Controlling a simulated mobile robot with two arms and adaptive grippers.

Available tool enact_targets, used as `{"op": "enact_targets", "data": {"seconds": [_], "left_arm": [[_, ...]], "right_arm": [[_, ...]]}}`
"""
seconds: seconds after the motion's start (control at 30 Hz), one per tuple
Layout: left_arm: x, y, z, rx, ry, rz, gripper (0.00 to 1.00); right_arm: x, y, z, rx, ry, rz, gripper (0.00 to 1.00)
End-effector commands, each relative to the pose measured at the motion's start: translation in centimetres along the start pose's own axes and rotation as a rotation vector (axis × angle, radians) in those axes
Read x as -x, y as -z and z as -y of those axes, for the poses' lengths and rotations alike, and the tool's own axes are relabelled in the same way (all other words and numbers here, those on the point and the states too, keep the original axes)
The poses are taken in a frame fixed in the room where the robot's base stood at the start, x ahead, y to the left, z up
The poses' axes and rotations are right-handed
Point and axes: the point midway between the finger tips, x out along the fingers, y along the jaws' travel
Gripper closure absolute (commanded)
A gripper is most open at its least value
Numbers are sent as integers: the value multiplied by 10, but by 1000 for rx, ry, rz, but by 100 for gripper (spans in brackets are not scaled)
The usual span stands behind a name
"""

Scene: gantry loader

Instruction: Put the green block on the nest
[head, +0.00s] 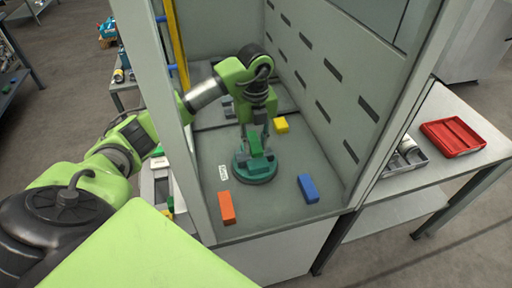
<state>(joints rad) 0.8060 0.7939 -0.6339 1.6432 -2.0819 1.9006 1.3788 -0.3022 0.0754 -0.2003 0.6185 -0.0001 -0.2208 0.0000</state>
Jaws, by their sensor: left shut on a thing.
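My left arm reaches from the left into the grey enclosure. My left gripper (258,134) points down, shut on the green block (256,146). The block is over the nest (256,177), a round dark teal disc on the enclosure floor. The lower end of the green shape appears to meet the top of the nest, but I cannot tell whether the block rests on it. The fingers hide part of the block. My right gripper is not in view.
An orange block (227,208) lies front left of the nest, a blue block (308,188) to its right and a yellow block (281,125) behind. A white label (223,173) lies left of it. Slotted walls enclose the right side. A red tray (453,137) is on the table outside.

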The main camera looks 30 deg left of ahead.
Motion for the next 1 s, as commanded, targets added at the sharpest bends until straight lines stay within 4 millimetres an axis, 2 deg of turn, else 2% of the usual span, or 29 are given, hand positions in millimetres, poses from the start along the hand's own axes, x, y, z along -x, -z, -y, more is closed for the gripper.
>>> {"op": "enact_targets", "data": {"seconds": [0.17, 0.3, 0.4, 0.77, 0.8, 0.83, 1.0], "left_arm": [[-12, -8, 4, 0, -3, -1, 98], [-31, -6, 3, 0, -3, -2, 98], [-39, -7, 4, -1, -1, 0, 98], [-45, -7, 4, -1, 0, 2, 98], [-44, -7, 4, -1, 0, 2, 65], [-44, -7, 4, 0, 0, 2, 59], [-43, -7, 4, 0, 0, 2, 59]], "right_arm": [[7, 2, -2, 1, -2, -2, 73], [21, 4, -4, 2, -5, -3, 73], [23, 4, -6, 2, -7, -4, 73], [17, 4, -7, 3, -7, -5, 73], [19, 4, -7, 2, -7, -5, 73], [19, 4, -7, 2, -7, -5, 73], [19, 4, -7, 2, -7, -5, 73]]}}
